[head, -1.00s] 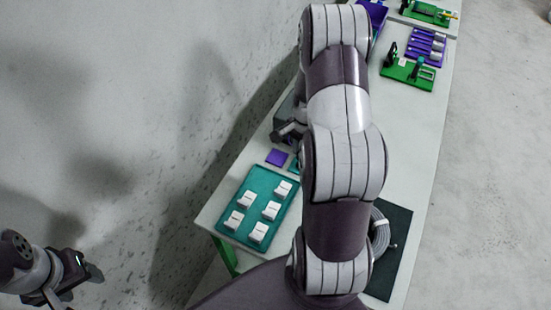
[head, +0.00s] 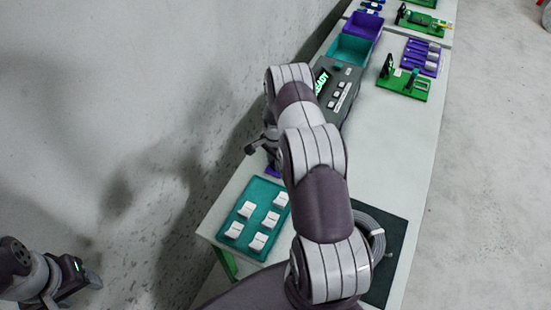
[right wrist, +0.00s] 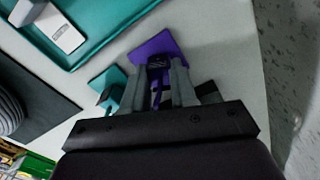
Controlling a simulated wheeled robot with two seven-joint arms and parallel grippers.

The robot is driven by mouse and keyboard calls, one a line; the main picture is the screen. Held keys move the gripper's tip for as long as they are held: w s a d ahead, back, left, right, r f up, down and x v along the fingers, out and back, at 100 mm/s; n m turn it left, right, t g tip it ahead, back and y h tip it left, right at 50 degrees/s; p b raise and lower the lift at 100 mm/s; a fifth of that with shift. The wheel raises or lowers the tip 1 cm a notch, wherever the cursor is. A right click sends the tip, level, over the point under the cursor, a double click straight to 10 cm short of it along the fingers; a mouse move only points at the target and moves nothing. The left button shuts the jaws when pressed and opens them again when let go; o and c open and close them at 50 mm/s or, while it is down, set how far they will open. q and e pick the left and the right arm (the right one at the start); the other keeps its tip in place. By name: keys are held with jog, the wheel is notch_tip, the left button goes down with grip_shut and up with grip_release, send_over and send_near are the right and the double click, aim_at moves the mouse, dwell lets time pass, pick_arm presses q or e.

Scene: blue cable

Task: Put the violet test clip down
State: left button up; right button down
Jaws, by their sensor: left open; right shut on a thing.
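My right gripper (right wrist: 160,78) is shut on the violet test clip (right wrist: 156,97), which shows between its fingers with a dark end. The clip is over or at the violet pad (right wrist: 168,43); I cannot tell whether it touches. In the head view my right gripper (head: 262,146) is partly hidden by my own arm, and the violet pad (head: 271,171) shows just below it. A teal clip (right wrist: 111,96) is on a teal pad beside my right gripper. My left gripper (head: 88,276) is open and empty at the lower left, away from the table.
A teal tray (head: 228,226) with several white blocks is near the violet pad. A grey cable coil (head: 380,238) lies on a dark mat (head: 397,254). A tester with a lit display (head: 342,88), a teal bin (head: 350,50) and green fixtures (head: 405,84) stand farther back.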

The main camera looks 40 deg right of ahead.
jog(key=shift+s+f+b, duration=0.1)
jog(key=shift+f+b, duration=0.1)
jog(key=shift+b, duration=0.1)
jog(key=c, duration=0.9)
grip_release()
